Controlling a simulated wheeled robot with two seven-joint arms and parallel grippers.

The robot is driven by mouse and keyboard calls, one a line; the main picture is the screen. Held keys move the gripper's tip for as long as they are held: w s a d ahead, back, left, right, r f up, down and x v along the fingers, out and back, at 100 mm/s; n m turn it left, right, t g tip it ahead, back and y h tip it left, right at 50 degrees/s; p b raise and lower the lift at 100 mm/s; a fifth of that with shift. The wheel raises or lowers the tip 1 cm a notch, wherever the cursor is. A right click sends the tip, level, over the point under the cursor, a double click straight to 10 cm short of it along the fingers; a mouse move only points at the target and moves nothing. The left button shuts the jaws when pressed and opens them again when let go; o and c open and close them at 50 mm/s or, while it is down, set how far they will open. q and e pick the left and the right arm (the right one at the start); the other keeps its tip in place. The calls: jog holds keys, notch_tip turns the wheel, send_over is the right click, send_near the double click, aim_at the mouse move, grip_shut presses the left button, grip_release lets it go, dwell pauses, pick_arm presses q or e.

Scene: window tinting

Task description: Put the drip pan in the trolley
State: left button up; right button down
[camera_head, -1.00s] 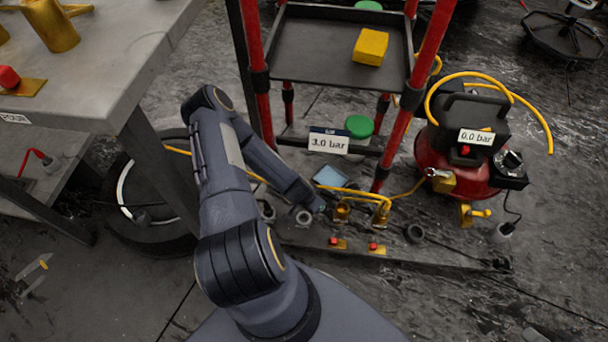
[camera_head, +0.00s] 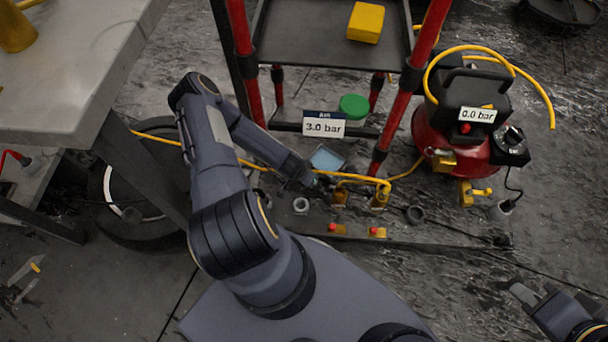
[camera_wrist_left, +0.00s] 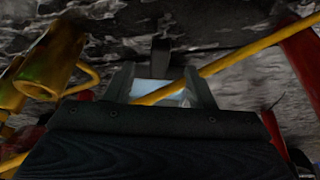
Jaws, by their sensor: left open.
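The drip pan is probably the light blue flat piece (camera_head: 327,159) on the floor board below the trolley. The trolley (camera_head: 404,110) has red posts and dark shelves. My left gripper (camera_head: 313,181) is low beside the blue piece, small and partly hidden by a yellow hose. In the left wrist view, the open fingers (camera_wrist_left: 165,88) stand on either side of a pale blue patch (camera_wrist_left: 150,89), with the hose crossing it. I cannot tell whether they touch it. My right gripper (camera_head: 535,296) is at the lower right, its fingers apart and empty.
The yellow hose (camera_head: 352,179) and brass fittings (camera_head: 379,198) crowd the left gripper. A red compressor (camera_head: 436,150) stands to the right. A grey workbench (camera_head: 80,80) and a tyre (camera_head: 120,215) are on the left. A yellow block (camera_head: 366,22) sits on the trolley's upper shelf.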

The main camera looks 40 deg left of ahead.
pick_arm(q)
jog(key=shift+b+x, duration=0.7)
jog(key=shift+x, duration=1.6)
pick_arm(e)
jog(key=shift+f, duration=1)
